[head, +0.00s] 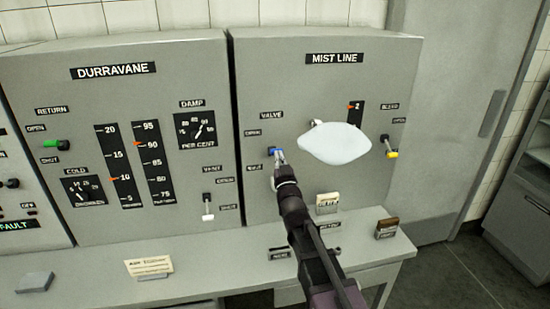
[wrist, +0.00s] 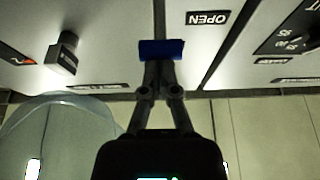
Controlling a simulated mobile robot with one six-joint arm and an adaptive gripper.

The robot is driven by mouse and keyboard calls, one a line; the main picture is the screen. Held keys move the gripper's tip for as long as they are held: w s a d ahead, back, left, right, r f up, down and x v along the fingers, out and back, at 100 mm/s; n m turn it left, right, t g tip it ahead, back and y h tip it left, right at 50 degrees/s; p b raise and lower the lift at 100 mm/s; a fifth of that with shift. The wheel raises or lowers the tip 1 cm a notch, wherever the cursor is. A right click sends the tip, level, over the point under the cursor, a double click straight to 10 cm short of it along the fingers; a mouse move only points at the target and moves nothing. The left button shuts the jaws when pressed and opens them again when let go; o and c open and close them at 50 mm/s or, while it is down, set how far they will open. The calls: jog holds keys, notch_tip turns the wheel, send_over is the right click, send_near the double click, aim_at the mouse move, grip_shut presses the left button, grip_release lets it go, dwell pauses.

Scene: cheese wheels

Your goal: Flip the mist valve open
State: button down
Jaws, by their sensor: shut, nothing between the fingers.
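The mist valve's blue-tipped lever (head: 271,151) is on the grey MIST LINE cabinet (head: 335,88), under the VALVE label. It sits between an upper and a lower small label to its left. My gripper (head: 280,158) has its fingertips right at the lever, from below and slightly to the right. In the wrist view the blue handle (wrist: 161,50) lies across the tips of my gripper (wrist: 158,68), which are together with nothing between them. The fingers look touching or nearly touching the handle. An upside-down OPEN label (wrist: 208,18) shows beside it.
A white oval object (head: 335,143) stands out in front of the cabinet, just right of my gripper. A yellow-tipped BLEED lever (head: 391,153) is farther right. The DURRAVANE cabinet (head: 112,90) is at left. Small cards stand on the ledge below.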

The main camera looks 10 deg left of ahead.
jog(key=b+v, duration=0.5)
jog(key=v, duration=0.9)
jog(key=shift+f+b, duration=0.15)
jog(key=shift+b, duration=0.15)
jog(key=shift+w+a+f+b, duration=0.1)
jog(key=shift+a+f+b, duration=0.05)
jog(key=shift+f+b, duration=0.45)
jog(key=shift+r, duration=0.1)
